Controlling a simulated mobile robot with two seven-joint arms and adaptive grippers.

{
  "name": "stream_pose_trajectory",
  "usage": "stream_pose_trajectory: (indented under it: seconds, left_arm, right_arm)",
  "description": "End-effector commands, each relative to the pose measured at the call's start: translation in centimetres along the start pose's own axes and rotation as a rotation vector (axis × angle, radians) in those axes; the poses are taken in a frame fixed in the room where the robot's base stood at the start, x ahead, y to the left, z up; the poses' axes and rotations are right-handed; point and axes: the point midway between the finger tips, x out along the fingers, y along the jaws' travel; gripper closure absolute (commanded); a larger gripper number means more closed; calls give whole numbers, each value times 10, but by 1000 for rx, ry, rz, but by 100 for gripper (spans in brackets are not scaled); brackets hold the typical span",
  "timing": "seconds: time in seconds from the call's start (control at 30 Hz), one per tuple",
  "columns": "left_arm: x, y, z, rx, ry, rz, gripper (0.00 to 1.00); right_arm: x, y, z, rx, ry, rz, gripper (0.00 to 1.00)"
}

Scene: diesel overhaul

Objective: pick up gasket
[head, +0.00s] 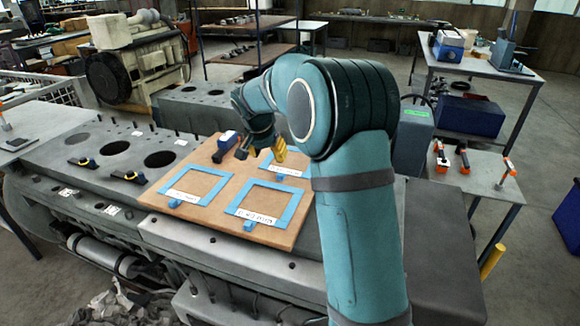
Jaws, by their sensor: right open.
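I cannot pick out a gasket with certainty. A tan board (215,222) on the engine block carries blue square outlines with white labels: one at the left (172,186), one at the front (240,202) and one at the back right (302,165), partly hidden by my right arm. My right gripper (261,151) is open above the back part of the board. A small yellow piece (280,150) shows at its right side; I cannot tell whether they touch. A blue and dark item (226,141) lies left of the gripper. My left gripper is not in view.
A side table (462,181) at the right holds orange-and-dark tools. A workbench (480,68) stands behind it. My right arm covers the board's right side.

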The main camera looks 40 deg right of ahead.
Motion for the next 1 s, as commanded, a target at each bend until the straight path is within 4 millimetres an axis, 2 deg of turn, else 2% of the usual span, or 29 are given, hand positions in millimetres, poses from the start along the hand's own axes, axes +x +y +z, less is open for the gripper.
stream_pose_trajectory:
  seconds: [0.1, 0.3, 0.63, 0.9, 1.0]
  left_arm:
    - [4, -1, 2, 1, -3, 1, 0]
    - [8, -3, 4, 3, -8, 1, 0]
    - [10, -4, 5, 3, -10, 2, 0]
    - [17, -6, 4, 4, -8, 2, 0]
    - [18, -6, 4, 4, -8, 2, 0]
  right_arm:
    - [26, 1, 1, 0, -3, 5, 47]
    - [58, 1, 0, 0, -2, 2, 47]
    - [78, 3, -1, 1, -1, 2, 47]
    - [116, 9, -4, 1, -3, 2, 47]
    - [122, 8, -4, 0, -2, 1, 47]
